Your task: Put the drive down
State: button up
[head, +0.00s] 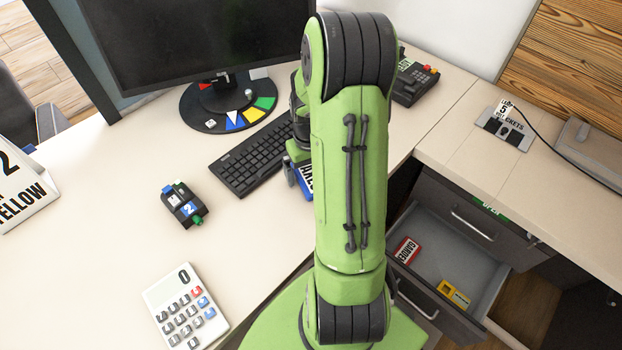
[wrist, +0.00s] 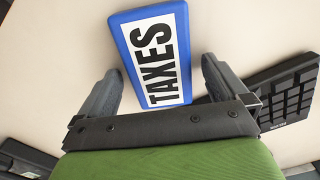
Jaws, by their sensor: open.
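A blue drive with a white label reading TAXES (wrist: 152,52) lies between the spread fingers of my gripper (wrist: 161,66) in the wrist view. The fingers stand either side of it, with a visible gap at least on the right. It appears to rest on the pale desk top. In the head view only a blue edge of the drive (head: 304,184) shows beside my green arm, right of the keyboard; the rest is hidden. My gripper is open, and its fingers are mostly hidden behind the arm in the head view.
The keyboard (head: 251,157) is close to the drive. A small dark device marked 2 (head: 184,205) and a calculator (head: 185,308) stand left on the desk. A monitor base (head: 213,119) is behind. An open drawer (head: 437,248) at right holds a red (head: 406,251) and a yellow item (head: 454,294).

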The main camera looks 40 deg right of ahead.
aim_at(310, 172)
jog(key=shift+r, duration=0.1)
jog(key=c, duration=1.3)
notch_tip(310, 172, up, 10)
jog(key=p, duration=0.4)
jog(key=shift+c, duration=0.2)
